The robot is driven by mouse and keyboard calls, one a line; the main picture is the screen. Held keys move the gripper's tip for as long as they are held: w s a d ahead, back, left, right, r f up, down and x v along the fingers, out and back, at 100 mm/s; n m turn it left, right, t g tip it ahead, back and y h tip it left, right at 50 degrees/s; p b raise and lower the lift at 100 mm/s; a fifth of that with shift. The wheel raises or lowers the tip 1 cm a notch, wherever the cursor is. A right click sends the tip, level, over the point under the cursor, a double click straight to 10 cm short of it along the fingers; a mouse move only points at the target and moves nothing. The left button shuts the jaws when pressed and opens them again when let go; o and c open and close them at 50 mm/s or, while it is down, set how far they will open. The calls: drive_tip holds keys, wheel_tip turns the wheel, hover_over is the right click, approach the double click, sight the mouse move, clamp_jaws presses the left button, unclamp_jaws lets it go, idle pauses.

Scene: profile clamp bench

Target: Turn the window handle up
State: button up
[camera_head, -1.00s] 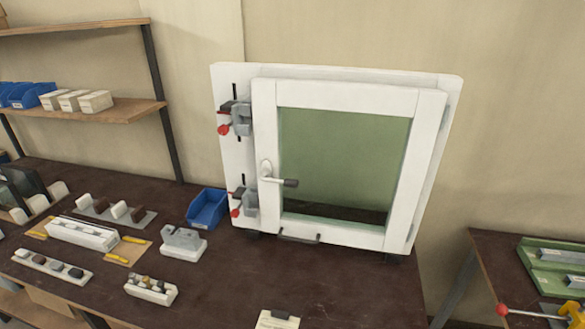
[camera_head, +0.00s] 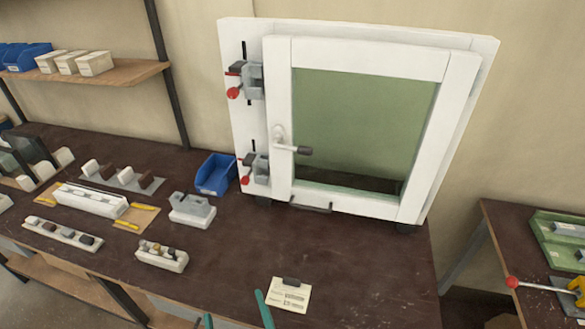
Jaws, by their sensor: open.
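The window handle (camera_head: 293,149) is on the left stile of the white window sash (camera_head: 450,115). Its lever points right, roughly level, with a dark grip at the end. The sash sits in a white frame standing on the dark bench and looks closed. My gripper (camera_head: 237,322) shows only as two teal finger tips at the bottom edge, apart from each other with nothing seen between them. It is well below and in front of the handle, touching nothing visible. The rest of it is out of the picture.
Two grey clamps with red knobs, an upper (camera_head: 248,79) and a lower (camera_head: 255,168), sit left of the sash. A blue bin (camera_head: 215,174), a grey-white block (camera_head: 192,210) and a label card (camera_head: 290,295) are on the bench (camera_head: 350,255). The bench before the window is mostly clear.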

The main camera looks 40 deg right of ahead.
drive_tip(key=w+d+r+m+h, duration=0.2)
drive_tip(key=w+d+r, duration=0.2)
drive_tip(key=r, duration=0.2)
drive_tip(key=w+d+r+m+h, duration=0.1)
drive_tip(key=w+d+r+h, duration=0.25)
drive_tip(key=d+r, duration=0.2)
drive_tip(key=m+g+h, duration=0.4)
drive_tip(key=m, duration=0.3)
approach(294, 148)
drive_tip(key=shift+g, duration=0.3)
drive_tip(key=x, duration=0.8)
drive_tip(key=shift+w+r, duration=0.15)
drive_tip(key=shift+w, duration=0.1)
drive_tip(key=c, duration=1.3)
drive_tip(key=shift+c, duration=0.2)
